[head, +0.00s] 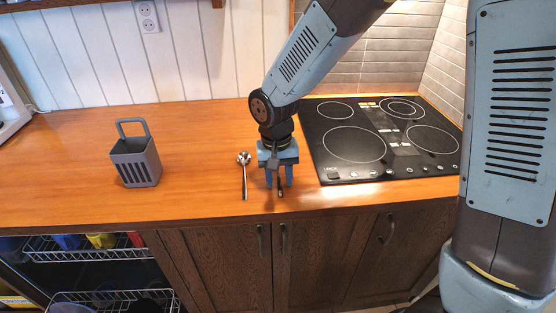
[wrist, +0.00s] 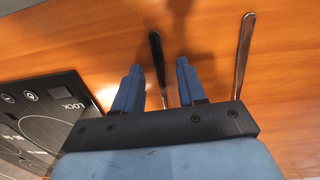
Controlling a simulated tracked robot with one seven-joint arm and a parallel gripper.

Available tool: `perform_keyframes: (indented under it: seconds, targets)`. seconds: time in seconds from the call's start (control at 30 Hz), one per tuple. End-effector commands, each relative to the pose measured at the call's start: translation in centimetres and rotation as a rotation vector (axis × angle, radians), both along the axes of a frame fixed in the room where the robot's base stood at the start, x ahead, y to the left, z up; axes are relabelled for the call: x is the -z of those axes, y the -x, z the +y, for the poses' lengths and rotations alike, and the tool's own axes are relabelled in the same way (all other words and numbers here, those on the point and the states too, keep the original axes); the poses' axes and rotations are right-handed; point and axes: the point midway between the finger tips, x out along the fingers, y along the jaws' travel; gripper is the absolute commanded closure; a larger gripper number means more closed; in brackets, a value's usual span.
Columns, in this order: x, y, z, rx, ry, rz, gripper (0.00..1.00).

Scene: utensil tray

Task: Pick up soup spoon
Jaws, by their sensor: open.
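A silver spoon (head: 244,178) lies on the wooden counter, its round bowl toward the wall and its handle toward the front edge. Its shiny handle (wrist: 243,55) shows right of the fingers in the wrist view. A second, darker utensil lies under my gripper; its handle (wrist: 157,60) runs between the fingers in the wrist view, and its front end (head: 281,191) shows in the head view. Its other end is hidden, so I cannot tell which utensil is the soup spoon. My gripper (head: 279,182) points down, open, fingers either side of the darker handle; contact is unclear.
A black hob (head: 355,145) lies close to the right of my gripper. A grey utensil holder (head: 136,163) with a raised handle stands to the left. The counter (head: 195,165) between holder and spoon is clear. An open dishwasher rack (head: 90,251) is below left.

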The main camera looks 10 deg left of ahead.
Motion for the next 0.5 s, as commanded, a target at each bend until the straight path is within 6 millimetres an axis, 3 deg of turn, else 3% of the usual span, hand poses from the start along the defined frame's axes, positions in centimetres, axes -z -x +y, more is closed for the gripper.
perform_keyframes:
  seconds: [0.37,0.5]
  targets:
    - [0.04,-0.01,0.0,0.0,0.0,0.0,0.59]
    - [0.03,-0.01,-0.01,0.0,0.0,0.0,0.72]
